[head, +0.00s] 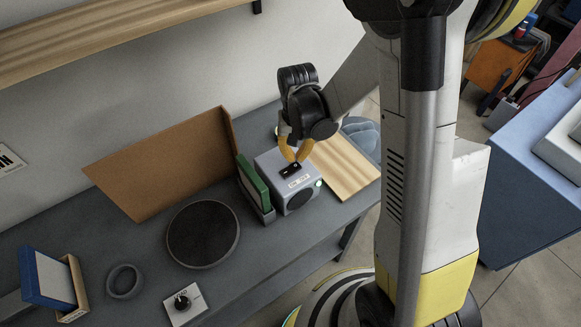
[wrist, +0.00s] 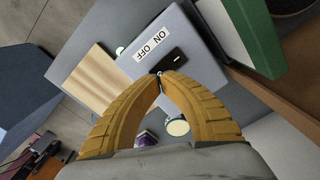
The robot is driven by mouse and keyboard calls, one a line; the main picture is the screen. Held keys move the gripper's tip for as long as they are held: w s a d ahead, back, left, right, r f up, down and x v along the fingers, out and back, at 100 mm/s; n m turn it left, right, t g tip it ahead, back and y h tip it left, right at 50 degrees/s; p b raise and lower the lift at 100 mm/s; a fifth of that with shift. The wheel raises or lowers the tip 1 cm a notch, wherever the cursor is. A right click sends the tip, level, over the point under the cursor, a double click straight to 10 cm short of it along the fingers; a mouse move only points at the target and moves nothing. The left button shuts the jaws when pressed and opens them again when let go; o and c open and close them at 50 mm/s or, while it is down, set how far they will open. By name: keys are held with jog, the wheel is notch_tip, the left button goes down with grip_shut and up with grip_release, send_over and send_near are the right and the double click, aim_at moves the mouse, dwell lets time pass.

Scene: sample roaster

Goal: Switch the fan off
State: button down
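The fan (head: 270,176) is a grey box on the dark bench, with a round dark grille on its front and a small pale green light at its right edge. A black switch plate (head: 290,169) lies on its top beside a white label; the plate also shows in the wrist view (wrist: 176,58), where the label (wrist: 150,42) reads ON OFF. My gripper (head: 292,160) points down at the switch from above. In the wrist view its yellow fingertips (wrist: 160,74) meet at the plate's edge, by a small pale bit. Whether they touch the switch, I cannot tell.
A green panel (head: 251,184) in a grey holder stands close left of the fan, before a brown board (head: 165,165). A wooden board (head: 345,168) lies to the right. A dark disc (head: 203,234), ring (head: 125,281) and knob plate (head: 185,304) lie further left.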

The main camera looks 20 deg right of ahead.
aim_at(295, 165)
jog(key=shift+f+b, duration=1.9)
jog(key=shift+f, duration=0.1)
dwell(0.8)
jog(key=shift+r, duration=0.1)
jog(key=shift+r+p, duration=2.3)
jog(key=shift+r, duration=1.15)
jog(key=shift+s+r+b, duration=0.1)
jog(key=shift+r+b, duration=0.1)
jog(key=shift+b, duration=0.2)
jog(key=s+a+r+n+t+b, duration=0.1)
jog(key=s+r+n+t+b, duration=0.2)
jog(key=s+t+b, duration=0.4)
jog(key=shift+s+r+b, duration=0.15)
jog(key=shift+s+b, duration=2.55)
jog(key=shift+b, duration=0.45)
